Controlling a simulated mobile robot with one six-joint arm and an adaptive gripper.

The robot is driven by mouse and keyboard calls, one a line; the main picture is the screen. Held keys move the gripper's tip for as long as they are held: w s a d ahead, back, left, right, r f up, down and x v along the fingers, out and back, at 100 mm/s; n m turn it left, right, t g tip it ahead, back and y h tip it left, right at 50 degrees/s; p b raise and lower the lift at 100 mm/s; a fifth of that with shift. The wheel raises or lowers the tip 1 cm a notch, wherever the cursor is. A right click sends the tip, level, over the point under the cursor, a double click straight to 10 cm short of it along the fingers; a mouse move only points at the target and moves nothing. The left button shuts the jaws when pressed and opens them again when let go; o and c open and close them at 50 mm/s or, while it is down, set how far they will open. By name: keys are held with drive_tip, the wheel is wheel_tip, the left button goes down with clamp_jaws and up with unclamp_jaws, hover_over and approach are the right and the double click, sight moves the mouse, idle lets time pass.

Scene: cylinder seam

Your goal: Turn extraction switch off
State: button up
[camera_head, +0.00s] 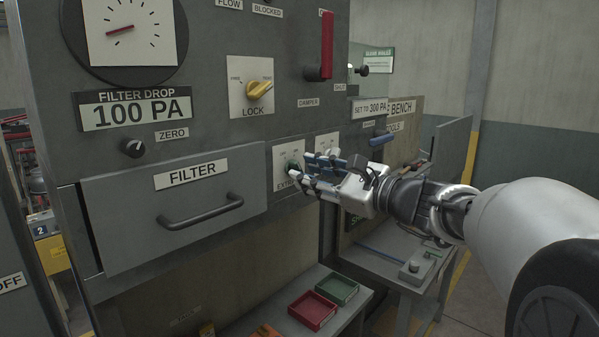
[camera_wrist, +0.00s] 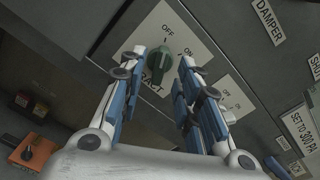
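The extraction switch is a green rotary knob (camera_wrist: 159,65) on a white plate marked OFF and ON, with a partly covered label below. In the head view the knob (camera_head: 293,165) shows just left of my fingertips. My gripper (camera_head: 303,171) is in front of the plate, pointing at the knob. In the wrist view my gripper (camera_wrist: 167,70) has its two blue-and-grey fingers apart, with the knob showing between the tips, closer to the left finger. I cannot tell whether a finger touches it, nor exactly which mark it points to.
A second switch plate (camera_head: 327,143) sits right of the first, partly behind my gripper. The filter drawer handle (camera_head: 201,211) sticks out at left. A yellow lock knob (camera_head: 259,89) and red damper lever (camera_head: 327,45) are above. Red (camera_head: 312,310) and green (camera_head: 337,289) trays lie below.

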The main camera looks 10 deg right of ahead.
drive_tip(key=v, duration=0.9)
drive_tip(key=shift+s+d, duration=0.2)
drive_tip(key=shift+s, duration=0.1)
drive_tip(key=s+a+f+n+g+h+b, duration=0.1)
drive_tip(key=s+a+f+n+g+b, duration=0.1)
drive_tip(key=s+a+f+n+g, duration=1.05)
drive_tip(key=s+f+n+t+h+b, duration=0.1)
drive_tip(key=s+f+n+h+b, duration=0.35)
drive_tip(key=s+f, duration=0.95)
drive_tip(key=d+f+n+t+h, duration=0.1)
drive_tip(key=d+f+n+h, duration=0.3)
drive_tip(key=d+n+h, duration=0.1)
drive_tip(key=shift+s+d+n+t+p, duration=0.15)
drive_tip(key=shift+d+n+t+p, duration=0.15)
drive_tip(key=shift+d+t+p, duration=0.1)
